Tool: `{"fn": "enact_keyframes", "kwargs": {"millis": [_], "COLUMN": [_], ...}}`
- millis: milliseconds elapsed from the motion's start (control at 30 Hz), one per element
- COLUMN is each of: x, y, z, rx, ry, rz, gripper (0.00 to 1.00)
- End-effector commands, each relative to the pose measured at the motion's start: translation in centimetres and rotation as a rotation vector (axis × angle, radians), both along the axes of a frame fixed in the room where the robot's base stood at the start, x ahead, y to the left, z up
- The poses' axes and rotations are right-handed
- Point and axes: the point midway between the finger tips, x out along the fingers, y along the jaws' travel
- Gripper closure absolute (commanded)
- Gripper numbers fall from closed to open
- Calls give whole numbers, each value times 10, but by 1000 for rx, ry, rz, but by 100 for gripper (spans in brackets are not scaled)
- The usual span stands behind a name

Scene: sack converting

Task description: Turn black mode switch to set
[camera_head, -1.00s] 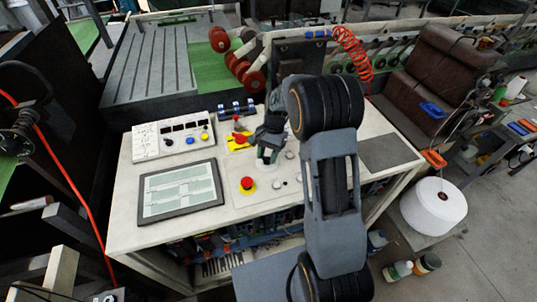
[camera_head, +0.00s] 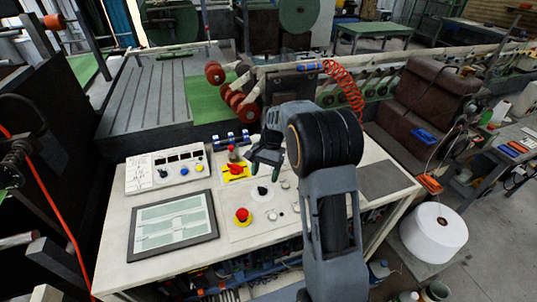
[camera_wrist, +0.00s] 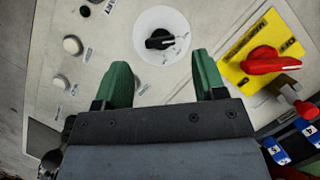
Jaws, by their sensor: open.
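The black mode switch (camera_wrist: 160,40) is a small knob on a round white plate (camera_wrist: 176,22) in the wrist view. In the head view the black knob (camera_head: 262,190) stands on the light panel, right of the tablet. My gripper (camera_wrist: 159,80) has two green fingertips spread apart, with nothing between them. In the wrist view the switch lies just beyond the gap between the fingertips, apart from them. In the head view my gripper (camera_head: 264,170) is above and behind the switch. The lettering around the plate is too small to read.
A red handle on a yellow plate (camera_wrist: 242,70) sits close right of the fingers in the wrist view. A red emergency button (camera_head: 242,215), white buttons (camera_wrist: 72,45), a tablet (camera_head: 173,226) and a control box (camera_head: 166,170) share the table.

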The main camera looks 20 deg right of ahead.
Motion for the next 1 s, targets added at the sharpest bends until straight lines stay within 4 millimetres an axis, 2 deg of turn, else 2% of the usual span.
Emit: {"fn": "enact_keyframes", "kwargs": {"millis": [200, 433, 633, 1000], "x": [13, 21, 24, 24], "y": [-12, -21, -24, -24], "z": [40, 70, 81, 82], "rx": [0, -1, -1, 0], "ry": [-4, 0, 1, 1], "rz": [0, -1, 0, 0], "gripper": [36, 36, 36, 36]}}
